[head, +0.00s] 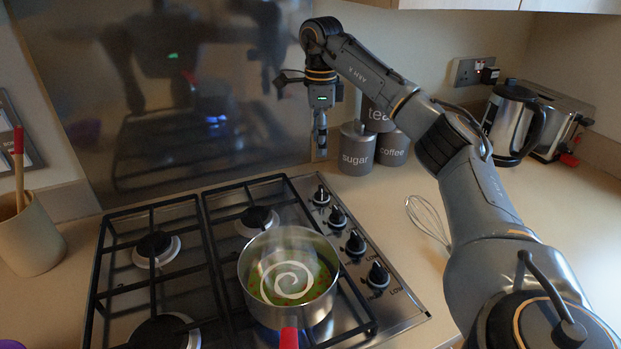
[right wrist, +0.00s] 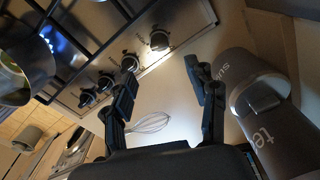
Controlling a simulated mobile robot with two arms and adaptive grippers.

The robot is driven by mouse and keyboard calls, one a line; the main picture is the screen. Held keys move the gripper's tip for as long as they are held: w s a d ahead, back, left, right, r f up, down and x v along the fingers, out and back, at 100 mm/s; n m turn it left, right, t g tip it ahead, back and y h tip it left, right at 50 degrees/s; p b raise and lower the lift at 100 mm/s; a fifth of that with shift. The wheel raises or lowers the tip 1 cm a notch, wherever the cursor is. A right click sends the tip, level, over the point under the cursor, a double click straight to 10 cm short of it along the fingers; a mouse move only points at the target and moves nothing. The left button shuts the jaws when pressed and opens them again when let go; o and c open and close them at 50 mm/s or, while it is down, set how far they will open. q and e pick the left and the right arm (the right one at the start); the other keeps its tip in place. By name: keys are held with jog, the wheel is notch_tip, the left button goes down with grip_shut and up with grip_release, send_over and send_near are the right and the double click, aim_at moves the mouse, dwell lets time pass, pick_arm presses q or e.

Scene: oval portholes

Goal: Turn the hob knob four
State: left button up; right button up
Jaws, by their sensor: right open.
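Several black hob knobs stand in a row on the hob's right side: a back one (head: 321,194), a second (head: 337,217), a third (head: 355,244) and a front one (head: 377,276). No numbers are readable, so I cannot tell which is four. My right gripper (head: 320,142) hangs above and behind the row, near the canisters, touching no knob. In the right wrist view its fingers (right wrist: 160,70) are spread and empty, with the back knob (right wrist: 159,40) beyond the gap and others partly behind the left finger. My left gripper is not in view.
A pot (head: 290,275) with a red handle sits on the hob (head: 405,313). A whisk (head: 427,217) lies on the worktop right of the knobs. A kettle (head: 509,125) and toaster stand further right.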

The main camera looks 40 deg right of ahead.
aim_at(320, 188)
jog(key=f, duration=1.2)
jog(key=shift+s+f+p, duration=0.2)
jog(key=shift+f+p, duration=0.1)
jog(key=shift+p, duration=0.05)
jog(key=shift+c, duration=0.5)
